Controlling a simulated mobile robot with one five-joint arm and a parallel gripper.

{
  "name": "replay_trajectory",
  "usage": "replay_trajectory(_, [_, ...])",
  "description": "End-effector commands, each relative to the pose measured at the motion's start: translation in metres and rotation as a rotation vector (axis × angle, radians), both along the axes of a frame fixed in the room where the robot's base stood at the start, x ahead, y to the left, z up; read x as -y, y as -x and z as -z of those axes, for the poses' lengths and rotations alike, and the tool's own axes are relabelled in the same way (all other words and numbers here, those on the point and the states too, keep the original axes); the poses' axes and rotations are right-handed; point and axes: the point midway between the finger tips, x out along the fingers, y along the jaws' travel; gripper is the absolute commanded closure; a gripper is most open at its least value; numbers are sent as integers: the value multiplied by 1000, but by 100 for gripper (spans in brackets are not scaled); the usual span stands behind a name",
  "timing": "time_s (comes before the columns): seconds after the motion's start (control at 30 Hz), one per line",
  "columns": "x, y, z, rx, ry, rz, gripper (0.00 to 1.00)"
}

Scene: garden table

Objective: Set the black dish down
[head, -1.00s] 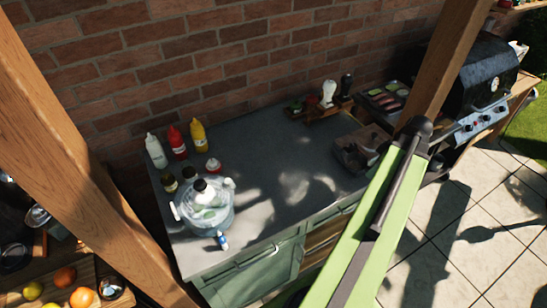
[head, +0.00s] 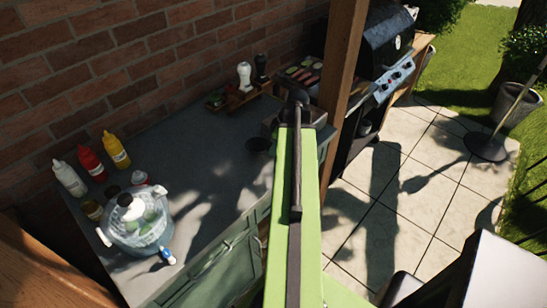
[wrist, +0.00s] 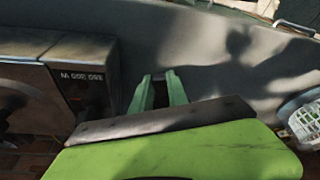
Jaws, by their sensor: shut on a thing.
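A dark round shape that looks like the black dish (head: 258,145) shows in the head view at the counter's right part, just left of my green arm. I cannot tell whether it touches the counter (head: 205,160) or hangs just above it. My gripper (wrist: 159,80) shows in the wrist view as two green fingers close together, with a small dark piece between their tips. Most of the dish is hidden in that view. In the head view my own arm hides the gripper.
A glass drink dispenser (head: 138,228) and squeeze bottles (head: 92,163) stand on the left. A wooden rack with shakers (head: 243,80) is behind. A dark box (wrist: 78,78) stands close beside the gripper. A wooden post (head: 342,60) and grill (head: 375,50) are at right. The middle counter is clear.

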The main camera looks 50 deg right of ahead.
Motion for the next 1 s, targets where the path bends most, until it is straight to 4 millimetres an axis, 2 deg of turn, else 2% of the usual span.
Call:
replay_trajectory(0.03, [0,0,16,0,0,0,100])
replay_trajectory(0.17, [0,0,38,0,0,0,100])
replay_trajectory(0.4, [0,0,34,0,-1,-1,100])
replay_trajectory(0.53, [-1,0,38,0,-1,-1,100])
replay_trajectory(0.57, [-1,0,38,0,-1,-1,79])
replay_trajectory(0.7, [-1,0,36,0,0,-2,61])
replay_trajectory(1.0, [-1,0,36,0,0,-2,59])
